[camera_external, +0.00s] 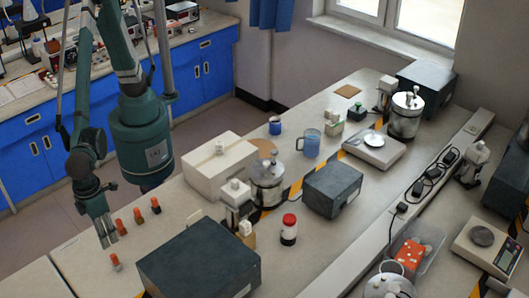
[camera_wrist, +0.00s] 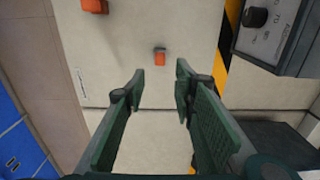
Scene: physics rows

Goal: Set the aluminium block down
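My gripper (camera_external: 107,238) hangs low over the near left end of the bench, beside a row of small orange-topped pieces. In the wrist view my gripper (camera_wrist: 161,78) has its two green fingers apart, with bare bench top between them and nothing held. One orange-topped piece (camera_external: 115,262) stands near the fingertips; an orange piece (camera_wrist: 159,57) shows just beyond the fingertips in the wrist view. I cannot make out an aluminium block for certain in either view.
Several orange-topped pieces (camera_external: 138,215) stand in a line right of my gripper. A dark box (camera_external: 199,262) stands close by on the right, with a white box (camera_external: 219,168) behind. A red-capped jar (camera_external: 289,229) is farther right.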

